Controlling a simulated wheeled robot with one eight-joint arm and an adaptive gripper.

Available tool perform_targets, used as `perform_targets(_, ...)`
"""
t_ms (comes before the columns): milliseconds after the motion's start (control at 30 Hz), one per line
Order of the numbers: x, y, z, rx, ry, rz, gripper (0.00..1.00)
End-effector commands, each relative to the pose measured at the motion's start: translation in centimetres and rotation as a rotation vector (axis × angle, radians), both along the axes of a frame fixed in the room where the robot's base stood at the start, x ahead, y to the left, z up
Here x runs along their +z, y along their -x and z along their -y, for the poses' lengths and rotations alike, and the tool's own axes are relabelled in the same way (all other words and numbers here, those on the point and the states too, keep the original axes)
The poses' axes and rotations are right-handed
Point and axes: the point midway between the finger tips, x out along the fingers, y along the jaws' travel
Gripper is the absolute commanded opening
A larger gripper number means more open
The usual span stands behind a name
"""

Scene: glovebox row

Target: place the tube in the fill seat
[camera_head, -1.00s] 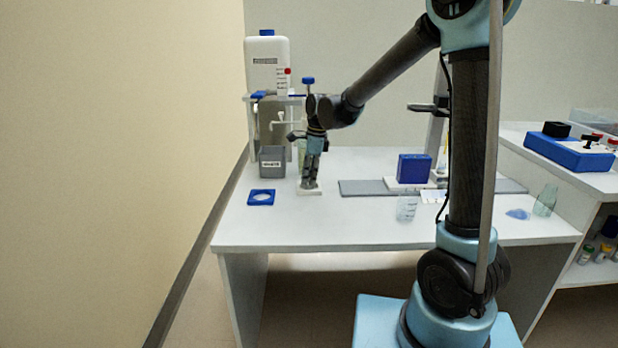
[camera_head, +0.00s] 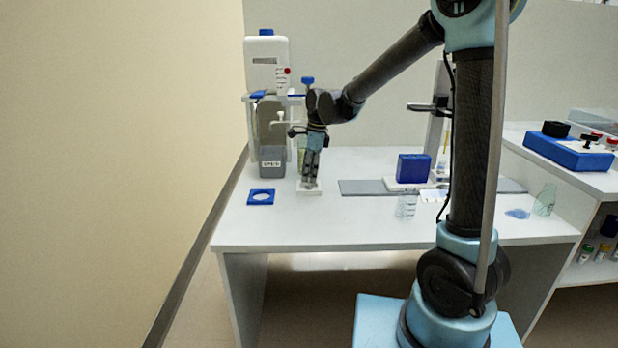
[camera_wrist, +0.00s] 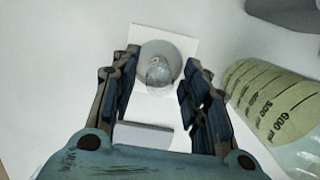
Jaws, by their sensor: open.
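My gripper (camera_head: 310,184) points down over a small white square seat (camera_head: 317,192) at the left of the bench. In the wrist view my gripper (camera_wrist: 161,60) is open, one finger on each side of the clear tube (camera_wrist: 159,71). The tube is seen from above, its round top in front of a grey circle on the white seat (camera_wrist: 146,31). Gaps show between the tube and both fingers. The tube looks upright; its lower end is hidden. In the head view the fingers hide it.
A graduated bottle with pale yellow liquid (camera_wrist: 268,100) stands close to the right finger. A grey bin (camera_head: 272,160) and a blue square holder (camera_head: 261,197) are left of my gripper. A blue box (camera_head: 412,168) and a clear beaker (camera_head: 407,204) stand to the right. The bench front is clear.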

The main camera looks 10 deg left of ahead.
Motion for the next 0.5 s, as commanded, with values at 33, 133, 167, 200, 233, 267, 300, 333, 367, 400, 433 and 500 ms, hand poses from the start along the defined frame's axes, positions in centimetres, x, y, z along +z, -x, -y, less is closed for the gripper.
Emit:
perform_targets(33, 0.8, 0.0, 0.2, -0.001, 0.000, 0.000, 0.42)
perform_targets(133, 2.6, 0.0, 0.4, 0.000, 0.000, 0.000, 0.42)
perform_targets(167, 3.2, 0.0, 0.5, 0.000, 0.000, 0.000, 0.42)
perform_targets(200, 4.0, -0.1, 0.6, 0.000, 0.000, 0.000, 0.42)
perform_targets(233, 4.5, -0.1, 0.7, 0.000, 0.000, 0.000, 0.42)
perform_targets(267, 5.1, -0.1, 0.8, 0.000, 0.000, 0.000, 0.42)
perform_targets(300, 5.8, -0.1, 0.9, 0.001, 0.000, 0.000, 0.42)
perform_targets(333, 6.3, -0.1, 0.9, 0.001, 0.000, 0.000, 0.42)
perform_targets(367, 6.8, -0.1, 1.0, 0.001, 0.000, 0.000, 0.42)
perform_targets(400, 7.4, -0.1, 1.1, 0.001, 0.000, 0.000, 0.42)
perform_targets(433, 7.8, -0.2, 1.1, 0.001, 0.000, 0.000, 0.42)
perform_targets(500, 8.7, -0.2, 1.3, 0.002, 0.000, 0.000, 0.42)
